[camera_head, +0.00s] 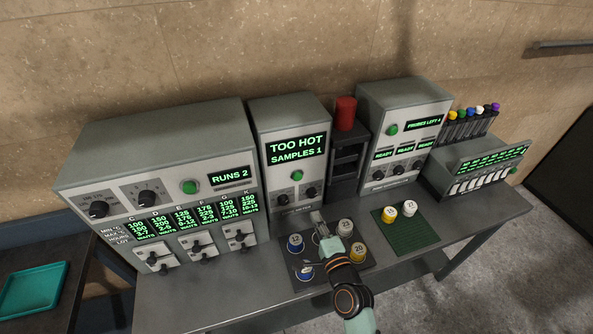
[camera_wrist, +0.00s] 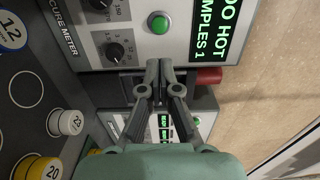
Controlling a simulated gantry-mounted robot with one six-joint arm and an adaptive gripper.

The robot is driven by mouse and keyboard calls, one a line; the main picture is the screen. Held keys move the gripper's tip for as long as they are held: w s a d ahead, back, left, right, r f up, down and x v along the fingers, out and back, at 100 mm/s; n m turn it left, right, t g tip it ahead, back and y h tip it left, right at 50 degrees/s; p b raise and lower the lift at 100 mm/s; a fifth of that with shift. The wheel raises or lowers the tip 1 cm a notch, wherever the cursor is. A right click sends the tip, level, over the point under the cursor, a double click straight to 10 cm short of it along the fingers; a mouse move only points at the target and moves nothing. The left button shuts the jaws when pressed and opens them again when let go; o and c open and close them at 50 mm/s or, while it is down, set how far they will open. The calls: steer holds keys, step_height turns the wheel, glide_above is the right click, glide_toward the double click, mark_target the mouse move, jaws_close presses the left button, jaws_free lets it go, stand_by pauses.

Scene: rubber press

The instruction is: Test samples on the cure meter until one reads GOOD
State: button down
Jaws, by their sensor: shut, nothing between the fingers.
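The cure meter (camera_head: 292,150) is a grey box at the middle of the bench. Its green display (camera_head: 297,148) reads TOO HOT, SAMPLES 1. Below the display are a green button (camera_head: 297,175) and two dark knobs. My gripper (camera_head: 317,215) is shut and empty in front of the meter's lower part. In the wrist view its fingertips (camera_wrist: 158,66) are together below the green button (camera_wrist: 160,23). My arm hides part of the tray.
A larger machine (camera_head: 160,165) reading RUNS 2 stands left. A red cylinder (camera_head: 346,112) tops a dark rack right of the meter. Further right are a PROBES LEFT 4 machine (camera_head: 408,130) and a green mat (camera_head: 410,238) with a yellow and a white sample. The bench's right front is clear.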

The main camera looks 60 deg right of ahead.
mark_target(298, 178)
steer(key=shift+a, duration=0.1)
steer(key=b+x, duration=0.2)
steer(key=x, duration=1.2)
steer(key=shift+b, duration=0.4)
